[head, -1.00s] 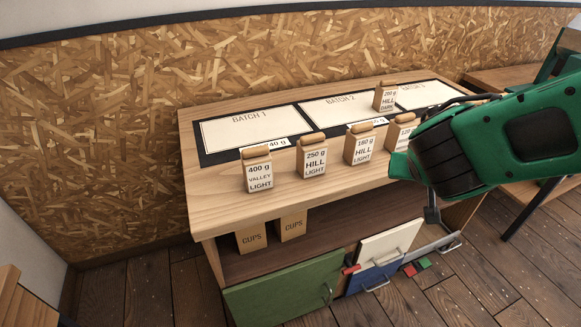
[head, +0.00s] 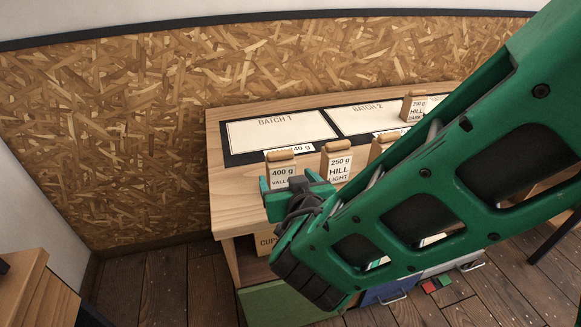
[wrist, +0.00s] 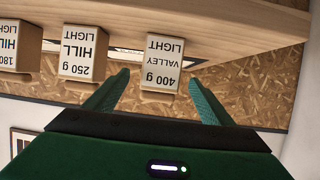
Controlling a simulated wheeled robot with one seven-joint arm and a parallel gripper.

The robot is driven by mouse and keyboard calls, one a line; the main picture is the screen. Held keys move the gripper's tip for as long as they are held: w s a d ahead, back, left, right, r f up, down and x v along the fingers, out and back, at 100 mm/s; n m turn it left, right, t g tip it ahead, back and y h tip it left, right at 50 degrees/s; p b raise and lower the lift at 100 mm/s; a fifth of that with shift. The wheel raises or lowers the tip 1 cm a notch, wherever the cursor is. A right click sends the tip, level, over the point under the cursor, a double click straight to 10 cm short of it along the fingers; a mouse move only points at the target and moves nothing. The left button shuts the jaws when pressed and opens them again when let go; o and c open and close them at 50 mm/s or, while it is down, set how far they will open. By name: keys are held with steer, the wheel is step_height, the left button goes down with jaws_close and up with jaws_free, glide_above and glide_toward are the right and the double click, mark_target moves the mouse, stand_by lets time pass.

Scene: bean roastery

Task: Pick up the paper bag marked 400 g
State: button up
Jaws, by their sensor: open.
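The paper bag marked 400 g (head: 281,173), labelled Valley Light, stands on the wooden counter with its lower part hidden behind my gripper in the head view. In the wrist view the same 400 g bag (wrist: 161,64) appears upside down, beyond and between my fingertips. My gripper (wrist: 155,82) is open and empty, with its two green fingers spread to either side of the bag. In the head view my gripper (head: 297,192) is in front of the bag. I cannot tell whether it touches the bag.
The 250 g Hill Light bag (head: 338,163) stands close to the right of the 400 g bag. A 200 g Hill Dark bag (head: 414,106) stands farther back on the Batch mats. The counter (head: 228,196) is bare at its left end. Cups boxes sit on the shelf below.

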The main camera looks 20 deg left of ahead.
mark_target(281, 166)
steer(key=shift+w+r+x, duration=0.1)
steer(key=shift+r+x, duration=0.1)
steer(key=shift+x, duration=0.95)
steer(key=shift+w+r+x, duration=0.1)
steer(key=shift+r+x, duration=0.1)
steer(key=shift+x, duration=0.95)
steer(key=shift+w+r+x, duration=0.1)
steer(key=shift+r+x, duration=0.1)
steer(key=shift+x, duration=0.95)
steer(key=shift+s+a, duration=0.1)
steer(key=shift+a, duration=0.05)
steer(key=c, duration=1.5)
steer(key=shift+o, duration=0.2)
